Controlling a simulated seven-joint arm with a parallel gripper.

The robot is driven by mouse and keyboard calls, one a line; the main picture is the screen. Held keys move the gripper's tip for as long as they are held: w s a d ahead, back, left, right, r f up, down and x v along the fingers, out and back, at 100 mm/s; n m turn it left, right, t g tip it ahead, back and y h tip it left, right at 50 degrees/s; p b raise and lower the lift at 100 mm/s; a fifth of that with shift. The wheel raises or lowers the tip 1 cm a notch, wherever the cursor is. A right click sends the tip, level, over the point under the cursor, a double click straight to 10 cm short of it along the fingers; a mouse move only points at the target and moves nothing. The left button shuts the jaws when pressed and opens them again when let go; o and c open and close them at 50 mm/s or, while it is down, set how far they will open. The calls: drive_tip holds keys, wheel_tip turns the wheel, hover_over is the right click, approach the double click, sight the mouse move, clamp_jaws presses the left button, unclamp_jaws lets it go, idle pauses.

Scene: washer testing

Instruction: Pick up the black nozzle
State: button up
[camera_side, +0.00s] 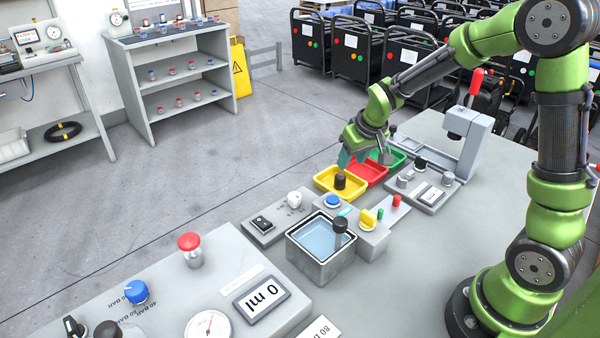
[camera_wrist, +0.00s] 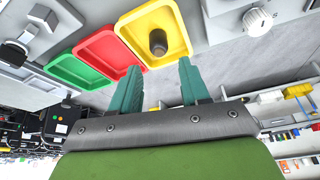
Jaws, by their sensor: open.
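The black nozzle (camera_side: 340,182) is a short dark cylinder standing in the yellow tray (camera_side: 319,182). In the wrist view the nozzle (camera_wrist: 158,42) looks dark brown, is seen from its end, and lies beyond the fingertips, roughly between them. The yellow tray (camera_wrist: 128,30) fills the top middle of that view. My gripper (camera_side: 354,158) is above the trays, a little up and right of the nozzle in the side view. In the wrist view my gripper (camera_wrist: 159,66) has its two teal fingers wide apart, with nothing between them. The nozzle is apart from both fingers.
A red tray (camera_side: 375,172) and a green tray (camera_side: 399,157) stand beside the yellow one. A water-filled tank (camera_side: 319,263) with a black-topped part (camera_side: 340,224) stands in front. A grey press with a red handle (camera_side: 476,82) stands to the right.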

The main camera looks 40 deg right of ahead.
sight(342, 175)
drive_tip(key=x, duration=0.4)
drive_tip(key=shift+f, duration=0.1)
drive_tip(key=shift+w+d+x, duration=0.1)
drive_tip(key=shift+w+x, duration=0.1)
drive_tip(key=shift+x, duration=1.2)
drive_tip(key=shift+w+d+x, duration=0.1)
drive_tip(key=shift+w+x, duration=0.1)
drive_tip(key=shift+x, duration=1.15)
drive_tip(key=shift+r, duration=0.2)
drive_tip(key=c, duration=0.8)
